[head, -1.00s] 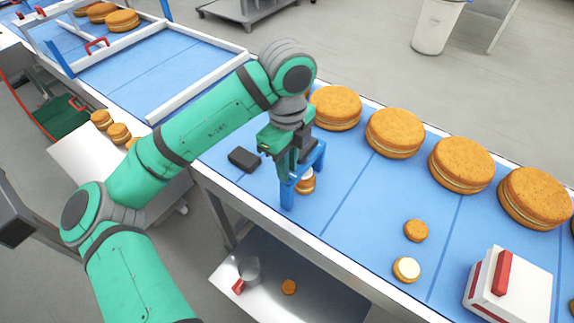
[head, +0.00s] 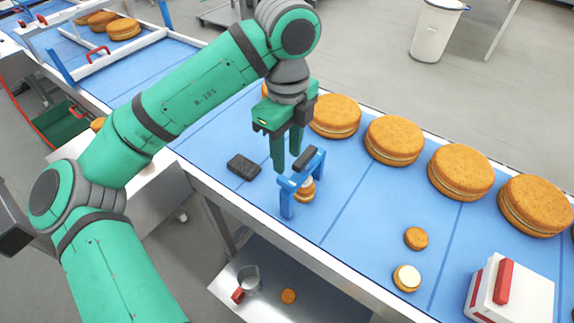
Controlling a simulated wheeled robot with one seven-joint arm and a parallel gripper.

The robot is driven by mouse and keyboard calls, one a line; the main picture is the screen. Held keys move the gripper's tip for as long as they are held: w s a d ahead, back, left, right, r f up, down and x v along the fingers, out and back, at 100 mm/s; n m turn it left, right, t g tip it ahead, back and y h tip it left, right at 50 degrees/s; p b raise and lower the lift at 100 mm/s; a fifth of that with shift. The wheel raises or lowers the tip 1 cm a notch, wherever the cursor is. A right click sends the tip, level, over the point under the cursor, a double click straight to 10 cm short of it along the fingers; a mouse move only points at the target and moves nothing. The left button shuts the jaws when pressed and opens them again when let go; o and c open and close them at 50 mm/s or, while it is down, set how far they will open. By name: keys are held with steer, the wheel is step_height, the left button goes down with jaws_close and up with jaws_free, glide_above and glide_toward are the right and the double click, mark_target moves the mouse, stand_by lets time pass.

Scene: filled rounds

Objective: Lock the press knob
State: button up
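The blue press (head: 287,197) stands on the blue conveyor belt, with a dark knob (head: 305,158) on its top bar. A small sandwich round (head: 305,190) sits under the press, partly hidden by its frame. My green gripper (head: 287,160) is above and just left of the knob, fingers pointing down. Its fingers are apart with nothing visible between them. The gripper looks clear of the press, though the exact gap to the knob is hard to tell. How the knob is turned cannot be made out.
A dark block (head: 243,166) lies on the belt left of the press. Large filled rounds (head: 394,140) line the far side. Two small rounds (head: 416,238) and a white box with a red handle (head: 508,290) are at the right. Belt between press and small rounds is clear.

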steer(key=shift+r, duration=1.55)
